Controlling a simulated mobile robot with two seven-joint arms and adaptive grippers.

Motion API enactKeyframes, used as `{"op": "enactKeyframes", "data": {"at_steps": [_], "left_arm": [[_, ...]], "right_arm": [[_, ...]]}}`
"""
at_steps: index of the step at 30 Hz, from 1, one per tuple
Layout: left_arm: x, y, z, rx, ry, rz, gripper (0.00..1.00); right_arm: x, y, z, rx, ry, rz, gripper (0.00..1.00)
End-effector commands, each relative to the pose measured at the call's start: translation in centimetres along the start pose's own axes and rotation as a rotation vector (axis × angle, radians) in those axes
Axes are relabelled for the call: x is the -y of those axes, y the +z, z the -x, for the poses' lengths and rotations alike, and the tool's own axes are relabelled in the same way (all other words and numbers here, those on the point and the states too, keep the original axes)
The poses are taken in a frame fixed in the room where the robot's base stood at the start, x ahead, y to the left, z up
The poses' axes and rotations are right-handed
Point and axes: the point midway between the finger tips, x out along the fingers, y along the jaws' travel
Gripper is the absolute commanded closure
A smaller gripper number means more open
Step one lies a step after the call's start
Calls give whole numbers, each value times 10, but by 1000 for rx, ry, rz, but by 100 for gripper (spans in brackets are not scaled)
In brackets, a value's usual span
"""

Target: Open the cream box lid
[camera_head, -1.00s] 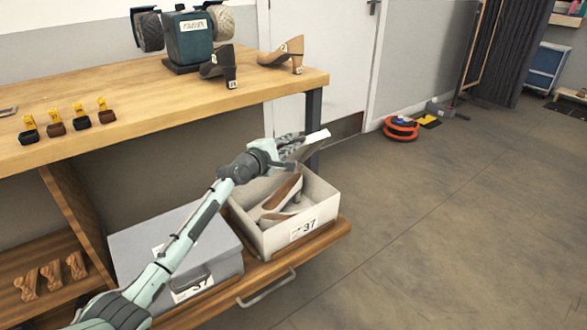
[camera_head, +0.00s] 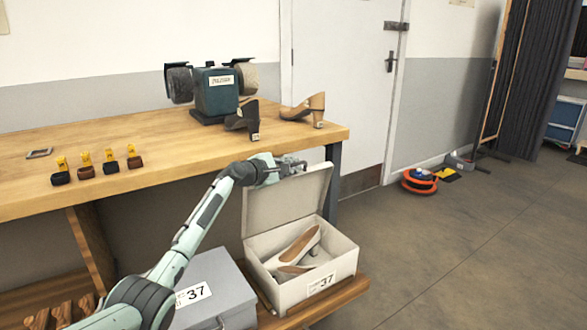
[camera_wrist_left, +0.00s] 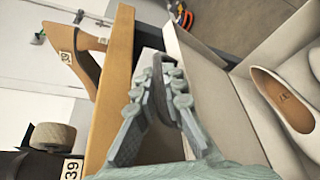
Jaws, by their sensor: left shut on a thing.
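The cream box (camera_head: 312,290) stands on the lower shelf with its lid (camera_head: 280,205) raised about upright along the back edge. A pair of cream heeled shoes (camera_head: 303,243) lies inside in plain view. My left gripper (camera_head: 292,166) is at the top edge of the lid and shut on it. In the left wrist view the gripper fingers (camera_wrist_left: 160,92) are beside the cream lid panel (camera_wrist_left: 212,85), and a shoe (camera_wrist_left: 290,103) shows in the box. The exact finger contact is partly hidden. My right gripper is not in view.
A grey box (camera_head: 212,290) labelled 37 stands left of the cream box. The wooden bench top (camera_head: 130,190) is close behind the arm, with a grinder (camera_head: 215,92) and heeled shoes on it. An orange reel (camera_head: 420,182) lies on the open floor at right.

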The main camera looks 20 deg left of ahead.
Motion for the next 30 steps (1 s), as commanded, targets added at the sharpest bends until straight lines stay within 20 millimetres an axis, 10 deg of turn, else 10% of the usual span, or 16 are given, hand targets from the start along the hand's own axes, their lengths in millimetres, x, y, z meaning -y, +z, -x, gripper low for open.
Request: {"op": "enactKeyframes", "data": {"at_steps": [5,8,19,30], "left_arm": [[2,1,-1,1,-2,1,100],[2,1,-1,1,-2,0,81],[2,-1,3,-1,-1,-1,81],[3,0,64,-1,-2,-4,81]], "right_arm": [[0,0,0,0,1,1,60],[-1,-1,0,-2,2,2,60],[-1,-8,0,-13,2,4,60],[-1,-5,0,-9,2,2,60]]}}
